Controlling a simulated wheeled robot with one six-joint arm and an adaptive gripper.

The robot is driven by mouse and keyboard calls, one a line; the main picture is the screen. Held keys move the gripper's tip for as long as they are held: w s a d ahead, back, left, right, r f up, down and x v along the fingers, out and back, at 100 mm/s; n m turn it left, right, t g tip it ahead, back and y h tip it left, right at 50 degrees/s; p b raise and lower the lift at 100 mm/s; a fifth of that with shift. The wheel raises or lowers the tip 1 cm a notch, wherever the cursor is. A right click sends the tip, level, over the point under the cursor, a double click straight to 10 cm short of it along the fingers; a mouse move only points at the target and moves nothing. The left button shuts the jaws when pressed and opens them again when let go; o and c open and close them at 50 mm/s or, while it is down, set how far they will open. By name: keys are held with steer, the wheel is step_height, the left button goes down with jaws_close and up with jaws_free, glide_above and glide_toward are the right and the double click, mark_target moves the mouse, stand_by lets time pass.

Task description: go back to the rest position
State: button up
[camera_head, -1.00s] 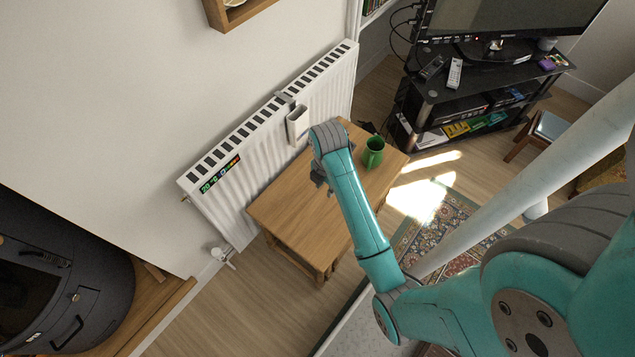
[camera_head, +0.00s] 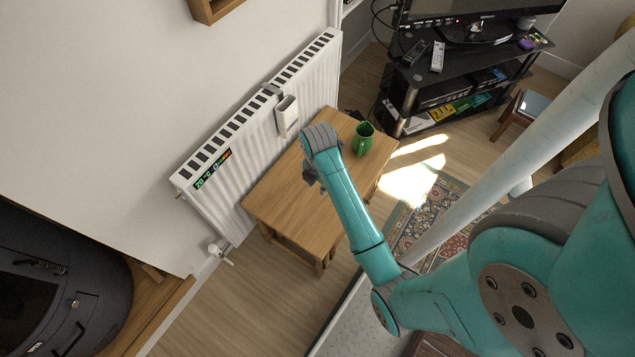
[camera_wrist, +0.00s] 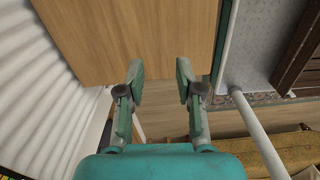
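My gripper (camera_wrist: 160,82) is open and empty in the wrist view, its two fingers wide apart with floor and table wood beyond them. In the head view the gripper (camera_head: 311,176) is mostly hidden behind my teal wrist and sits over the wooden table (camera_head: 290,212). A green mug (camera_head: 363,139) stands upright on the far right part of the table, apart from my gripper.
A white radiator (camera_head: 262,122) runs along the wall behind the table. A black TV stand (camera_head: 455,80) with remotes stands at the upper right. A dark stove (camera_head: 62,275) is at the lower left. A patterned rug (camera_head: 425,215) lies right of the table.

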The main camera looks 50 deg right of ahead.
stand_by(0.4)
steer(key=s+a+f+m+t+h, duration=0.2)
steer(key=s+a+m+t, duration=0.5)
steer(key=s+a, duration=0.4)
steer(key=s+a+r+m+t, duration=0.2)
steer(key=s+r+m, duration=0.1)
steer(key=r, duration=0.5)
steer(key=s+a+r+m+t+y, duration=0.1)
steer(key=s+a+r+m+t, duration=0.2)
steer(key=r, duration=0.5)
steer(key=s+a+r+m+t+y, duration=0.1)
steer(key=s+a+r+m+t, duration=0.2)
steer(key=s+r, duration=0.4)
steer(key=shift+a+r+m, duration=0.2)
steer(key=shift+r+m, duration=0.2)
steer(key=shift+m, duration=0.3)
